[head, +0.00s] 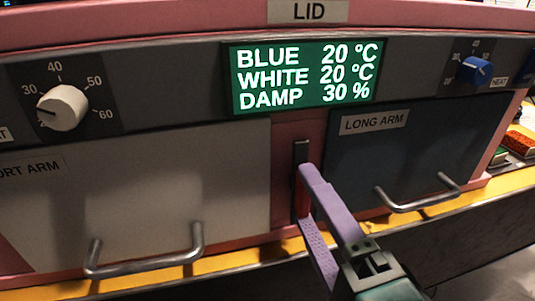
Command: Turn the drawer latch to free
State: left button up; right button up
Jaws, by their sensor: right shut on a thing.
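The drawer latch (301,153) is on the pink post between the two drawers. Its upper part is a dark upright strip, and a red part shows lower down, between my fingers. My right gripper (304,197), with purple fingers, comes in from the lower right and is shut on the latch. The fingers partly hide it. The latch looks upright. The left drawer, labelled SHORT ARM in part, has a pale front (150,190). The right drawer, labelled LONG ARM, has a dark front (400,155). Both look closed. My left gripper is not in view.
Metal bar handles stick out from the left drawer (145,266) and the right drawer (420,202). Above are a green display (305,76), a white knob (62,107) and a blue knob (474,70). A yellow ledge (235,261) runs below the drawers.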

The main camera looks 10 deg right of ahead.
dwell(0.6)
jog(key=o, duration=1.4)
jog(key=s+b, duration=0.1)
jog(key=s, duration=0.9)
jog(key=shift+d, duration=0.15)
